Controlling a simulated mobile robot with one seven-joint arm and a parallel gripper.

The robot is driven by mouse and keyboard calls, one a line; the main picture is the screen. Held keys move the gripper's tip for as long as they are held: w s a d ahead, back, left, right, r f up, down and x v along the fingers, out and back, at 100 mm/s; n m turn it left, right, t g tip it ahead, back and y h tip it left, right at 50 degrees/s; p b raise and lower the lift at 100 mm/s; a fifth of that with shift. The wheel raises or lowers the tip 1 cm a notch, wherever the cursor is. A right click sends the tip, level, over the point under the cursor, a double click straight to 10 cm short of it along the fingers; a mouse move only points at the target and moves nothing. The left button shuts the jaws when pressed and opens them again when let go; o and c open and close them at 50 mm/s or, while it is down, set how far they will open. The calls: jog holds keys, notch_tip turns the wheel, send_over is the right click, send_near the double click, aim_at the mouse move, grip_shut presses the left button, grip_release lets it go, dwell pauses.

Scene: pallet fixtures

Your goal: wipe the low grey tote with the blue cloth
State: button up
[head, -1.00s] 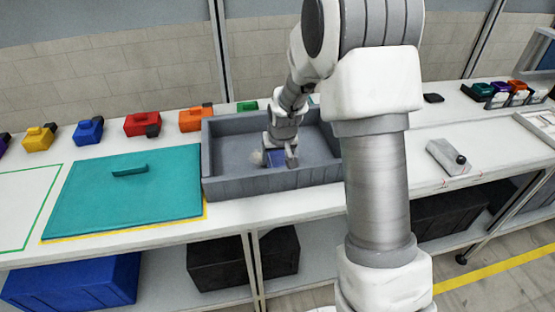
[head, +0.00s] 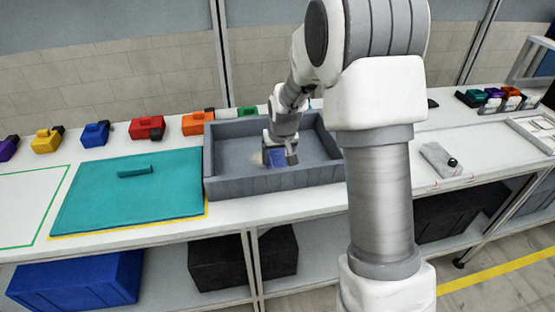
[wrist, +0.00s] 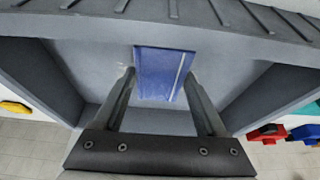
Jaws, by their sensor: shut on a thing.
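The low grey tote (head: 262,186) stands open on the white bench in the head view. Its inner floor and walls also show in the wrist view (wrist: 95,55). A pale smudge (head: 256,158) shows on the tote floor beside the cloth. Whether the cloth presses on the floor is hard to tell.
A teal panel with a handle (head: 128,198) lies left of the tote. Red (head: 147,127), orange (head: 197,123) and other coloured blocks line the back of the bench. A grey block with a black knob (head: 440,160) lies to the right.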

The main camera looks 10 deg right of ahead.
jog(key=shift+r+p, duration=1.25)
jog(key=shift+r, duration=1.1)
jog(key=shift+w, duration=0.1)
